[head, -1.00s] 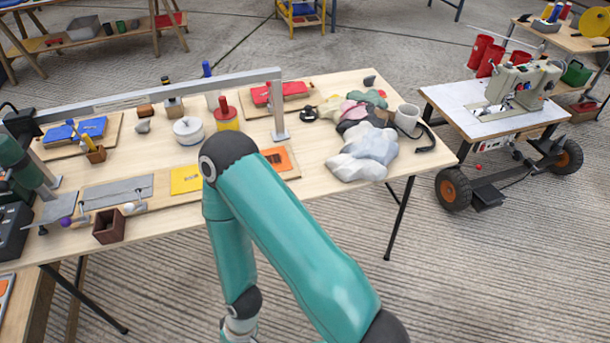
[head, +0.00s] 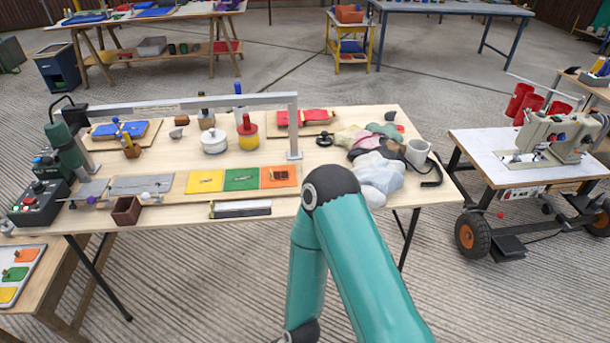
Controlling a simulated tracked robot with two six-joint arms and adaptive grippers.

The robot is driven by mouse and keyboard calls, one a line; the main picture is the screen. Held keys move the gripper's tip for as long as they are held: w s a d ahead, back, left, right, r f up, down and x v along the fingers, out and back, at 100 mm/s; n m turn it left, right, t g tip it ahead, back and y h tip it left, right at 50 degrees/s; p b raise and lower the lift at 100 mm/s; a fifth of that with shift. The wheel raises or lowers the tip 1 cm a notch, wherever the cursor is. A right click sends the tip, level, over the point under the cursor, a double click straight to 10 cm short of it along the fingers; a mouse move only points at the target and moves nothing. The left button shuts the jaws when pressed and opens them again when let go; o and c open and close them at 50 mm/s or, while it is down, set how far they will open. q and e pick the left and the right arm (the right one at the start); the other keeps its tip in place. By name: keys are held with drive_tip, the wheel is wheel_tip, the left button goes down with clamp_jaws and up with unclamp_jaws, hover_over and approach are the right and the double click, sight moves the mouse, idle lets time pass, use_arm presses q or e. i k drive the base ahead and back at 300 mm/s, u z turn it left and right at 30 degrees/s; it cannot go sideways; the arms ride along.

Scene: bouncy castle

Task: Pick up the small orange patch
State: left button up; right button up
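An orange square (head: 279,176) lies at the right end of a row on the wooden table, beside a green square (head: 241,179) and a yellow square (head: 204,181). A small dark item lies on the orange square. A smaller orange patch (head: 26,254) lies in a pale tray (head: 36,268) at the lower left, above a green patch (head: 15,273) and a yellow patch (head: 6,294); the tray is cut by the picture edge. One teal arm of mine rises from the bottom right, its elbow in front of the table's front edge. Neither gripper shows.
The wooden table (head: 180,216) holds a metal gantry bar (head: 190,103), a pot (head: 214,143), a brown box (head: 126,211), a cloth pile (head: 378,173) and a mug (head: 417,152). A sewing machine cart (head: 500,171) stands right.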

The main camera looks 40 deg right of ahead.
sight(283, 174)
drive_tip(key=u, duration=1.35)
drive_tip(key=i, duration=0.1)
drive_tip(key=z, duration=3.15)
drive_tip(key=i, duration=1)
drive_tip(key=u, duration=0.2)
